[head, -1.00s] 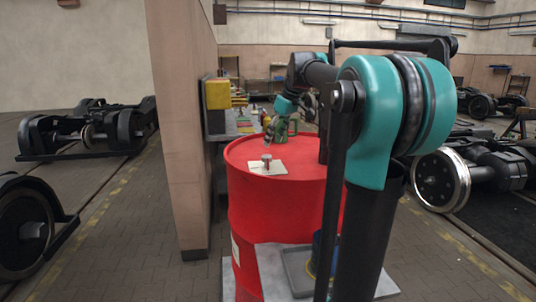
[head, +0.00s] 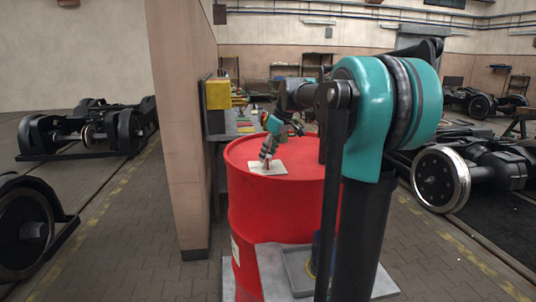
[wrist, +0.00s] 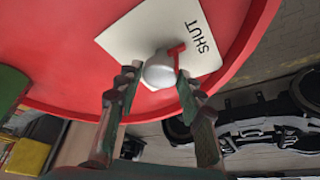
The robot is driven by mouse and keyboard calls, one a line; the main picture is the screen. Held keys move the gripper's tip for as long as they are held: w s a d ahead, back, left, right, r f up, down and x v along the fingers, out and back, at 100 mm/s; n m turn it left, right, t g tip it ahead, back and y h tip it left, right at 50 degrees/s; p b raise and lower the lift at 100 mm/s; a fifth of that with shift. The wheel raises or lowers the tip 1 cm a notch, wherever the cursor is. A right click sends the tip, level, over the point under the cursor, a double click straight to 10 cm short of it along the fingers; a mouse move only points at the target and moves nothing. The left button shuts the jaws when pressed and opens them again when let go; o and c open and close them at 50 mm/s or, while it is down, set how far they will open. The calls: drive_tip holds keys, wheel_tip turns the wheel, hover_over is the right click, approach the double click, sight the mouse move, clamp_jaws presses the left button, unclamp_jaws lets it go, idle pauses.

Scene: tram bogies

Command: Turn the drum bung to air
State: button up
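The drum bung (wrist: 160,70) is a rounded silver knob with a red pointer (wrist: 176,49) on a white plate (wrist: 128,38), on top of the red drum (head: 275,205). In the wrist view the pointer is turned toward the printed word SHUT (wrist: 197,38). No AIR mark shows. My gripper (head: 266,157) is over the plate in the head view and hides most of the bung there. In the wrist view my gripper (wrist: 158,74) is open, with one fingertip on each side of the knob. I cannot tell whether the fingertips touch it.
A tan wall (head: 182,130) stands left of the drum. A bench with a yellow box (head: 217,94) is behind it. A grey tray (head: 297,272) lies at the drum's foot. Bogies stand on the floor at left (head: 90,130) and right (head: 450,180).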

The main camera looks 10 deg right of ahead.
drive_tip(key=c, duration=0.6)
drive_tip(key=shift+m, duration=0.4)
drive_tip(key=m+h, duration=0.1)
drive_tip(key=m, duration=0.1)
drive_tip(key=shift+a+m+t, duration=0.15)
drive_tip(key=shift+m+t, duration=0.25)
drive_tip(key=m+h, duration=0.1)
drive_tip(key=m, duration=0.2)
drive_tip(key=shift+s+a+m+h, duration=0.1)
drive_tip(key=shift+m+h, duration=0.2)
drive_tip(key=m+h, duration=0.1)
drive_tip(key=m, duration=0.1)
drive_tip(key=m+h, duration=0.1)
drive_tip(key=m, duration=0.2)
drive_tip(key=shift+a+m, duration=0.1)
drive_tip(key=shift+m, duration=0.2)
drive_tip(key=m, duration=0.2)
drive_tip(key=m+h, duration=0.1)
drive_tip(key=m, duration=0.2)
drive_tip(key=shift+a+g+h, duration=0.1)
drive_tip(key=shift+g+h, duration=0.2)
drive_tip(key=shift+g, duration=0.1)
